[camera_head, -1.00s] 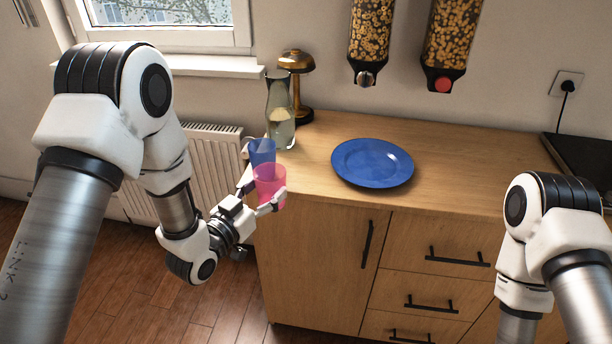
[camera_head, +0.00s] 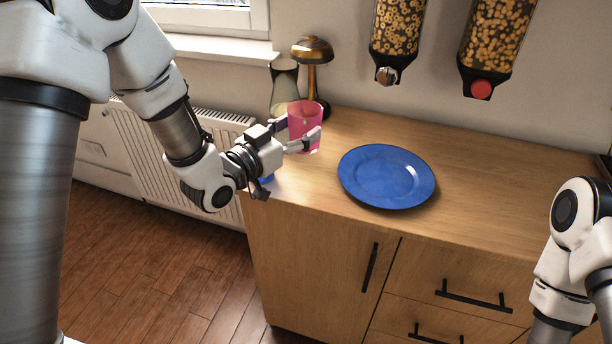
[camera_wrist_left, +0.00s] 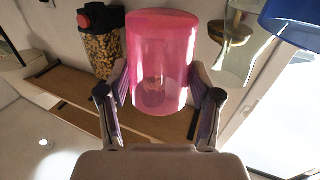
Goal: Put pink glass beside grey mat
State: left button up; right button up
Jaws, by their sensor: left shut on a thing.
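The pink glass (camera_head: 305,124) is held upright between the fingers of my left gripper (camera_head: 299,137), above the left part of the wooden counter. In the left wrist view the pink glass (camera_wrist_left: 162,62) fills the middle, with a finger of the left gripper (camera_wrist_left: 160,105) on each side. The left gripper is shut on it. No grey mat shows in these frames. My right arm (camera_head: 572,250) is at the right edge of the head view; its gripper is out of frame.
A blue plate (camera_head: 386,176) lies on the counter (camera_head: 480,205). Behind the glass stand a carafe (camera_head: 284,85) and a brass lamp (camera_head: 313,50). Two cereal dispensers (camera_head: 497,42) hang above. The counter right of the plate is clear.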

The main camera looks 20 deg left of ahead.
pick_arm(q)
notch_tip(320, 180, down, 9)
jog(key=shift+w+d+f, duration=0.1)
jog(key=shift+w, duration=0.05)
jog(key=shift+w+f, duration=0.1)
jog(key=shift+f, duration=0.05)
jog(key=shift+f+b, duration=0.15)
jog(key=shift+b, duration=0.2)
jog(key=o, duration=1.3)
jog(key=shift+s, duration=0.2)
